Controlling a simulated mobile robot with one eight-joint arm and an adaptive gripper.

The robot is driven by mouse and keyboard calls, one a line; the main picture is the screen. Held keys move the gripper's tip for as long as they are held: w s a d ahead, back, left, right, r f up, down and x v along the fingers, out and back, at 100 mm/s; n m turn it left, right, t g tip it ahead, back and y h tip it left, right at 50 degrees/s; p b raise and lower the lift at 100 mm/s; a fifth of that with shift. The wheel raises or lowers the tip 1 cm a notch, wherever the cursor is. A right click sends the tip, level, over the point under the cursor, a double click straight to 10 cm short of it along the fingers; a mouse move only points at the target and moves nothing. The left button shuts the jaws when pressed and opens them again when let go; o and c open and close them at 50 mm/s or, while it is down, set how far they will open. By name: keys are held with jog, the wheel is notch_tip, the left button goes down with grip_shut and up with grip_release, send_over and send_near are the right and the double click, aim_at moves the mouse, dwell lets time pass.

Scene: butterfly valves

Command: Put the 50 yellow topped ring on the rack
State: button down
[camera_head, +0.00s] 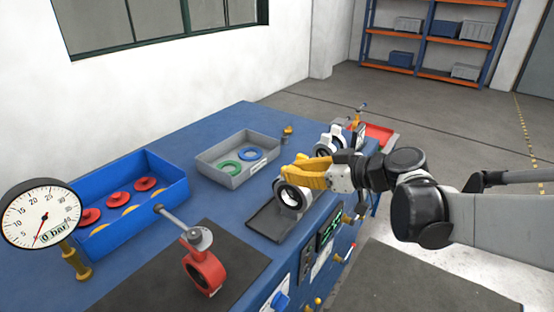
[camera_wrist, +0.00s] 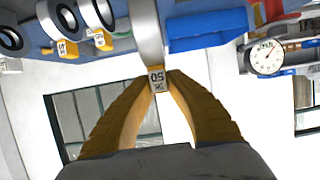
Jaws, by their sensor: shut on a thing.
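The 50 yellow topped ring (camera_head: 290,196) is a pale metal ring with a dark inner lining, upright at the dark flat tray on the bench. My gripper (camera_head: 310,172) has yellow fingers and reaches it from the right. In the wrist view, my fingers (camera_wrist: 157,80) are shut on the yellow tag marked 50 (camera_wrist: 157,76), with the ring body (camera_wrist: 146,30) seen edge-on beyond. Two other yellow topped rings (camera_wrist: 66,22) (camera_wrist: 98,12) stand in a row at the upper left. Their support is unclear. I cannot tell whether the held ring touches the tray.
The dark tray (camera_head: 262,226) lies near the bench's front edge. A grey bin (camera_head: 232,174) holds green and blue rings. A blue bin (camera_head: 165,185) holds red parts. A red valve (camera_head: 205,272) and pressure gauge (camera_head: 40,215) stand left. Similar rings (camera_head: 328,146) stand behind my gripper.

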jog(key=w+a+f+b, duration=0.2)
jog(key=w+a+f, duration=0.3)
jog(key=w+f, duration=0.2)
notch_tip(320, 180, down, 3)
jog(key=shift+a+r, duration=0.2)
jog(key=shift+a, duration=0.15)
jog(key=shift+f, duration=0.1)
jog(key=c, duration=1.4)
grip_release()
jog(key=shift+c, duration=0.2)
